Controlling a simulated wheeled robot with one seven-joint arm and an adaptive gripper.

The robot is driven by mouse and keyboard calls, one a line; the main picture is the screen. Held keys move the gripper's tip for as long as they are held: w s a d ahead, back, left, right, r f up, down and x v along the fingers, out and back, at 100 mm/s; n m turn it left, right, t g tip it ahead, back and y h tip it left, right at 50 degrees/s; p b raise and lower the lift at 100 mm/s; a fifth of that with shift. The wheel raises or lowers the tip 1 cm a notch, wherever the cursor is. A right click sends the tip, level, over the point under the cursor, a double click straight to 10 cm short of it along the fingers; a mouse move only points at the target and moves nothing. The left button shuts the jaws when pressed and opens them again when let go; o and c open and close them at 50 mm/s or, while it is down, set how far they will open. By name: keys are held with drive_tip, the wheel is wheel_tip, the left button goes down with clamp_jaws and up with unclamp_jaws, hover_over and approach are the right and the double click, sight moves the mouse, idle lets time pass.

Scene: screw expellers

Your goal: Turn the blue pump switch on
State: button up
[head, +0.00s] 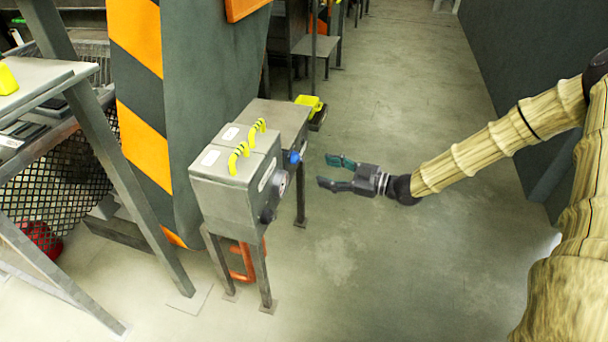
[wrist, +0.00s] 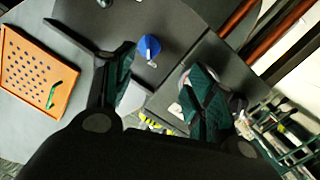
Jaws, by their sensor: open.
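The blue pump switch (head: 294,158) is a small blue knob on the right-facing side of a grey metal control box (head: 225,190) on legs. In the wrist view the blue switch (wrist: 149,46) shows ahead, between and beyond the two fingers. My gripper (head: 333,172) is open and empty, to the right of the box and apart from the switch, with its fingers pointing toward the box. In the wrist view my gripper (wrist: 165,85) has its dark green finger pads spread wide. I cannot tell the switch's exact setting.
A round dial (head: 281,183) and yellow-black curved handles (head: 238,157) are on the box. A yellow item (head: 309,102) sits behind it. A tall grey machine with orange-black stripes (head: 140,95) stands to the left. The floor (head: 390,260) around my gripper is clear.

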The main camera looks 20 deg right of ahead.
sight(301, 159)
drive_tip(key=w+a+b, duration=0.1)
drive_tip(key=w, duration=0.1)
drive_tip(key=w+a+n+b, duration=0.1)
drive_tip(key=w+a+b, duration=0.1)
drive_tip(key=w+a+n+b, duration=0.1)
drive_tip(key=w+b, duration=0.1)
drive_tip(key=shift+w+a+f+y, duration=0.1)
drive_tip(key=shift+w+a+y, duration=0.05)
drive_tip(key=shift+a+y, duration=0.2)
drive_tip(key=shift+w+a+b, duration=0.4)
drive_tip(key=shift+w+a, duration=0.05)
drive_tip(key=shift+a, duration=0.1)
drive_tip(key=c, duration=1)
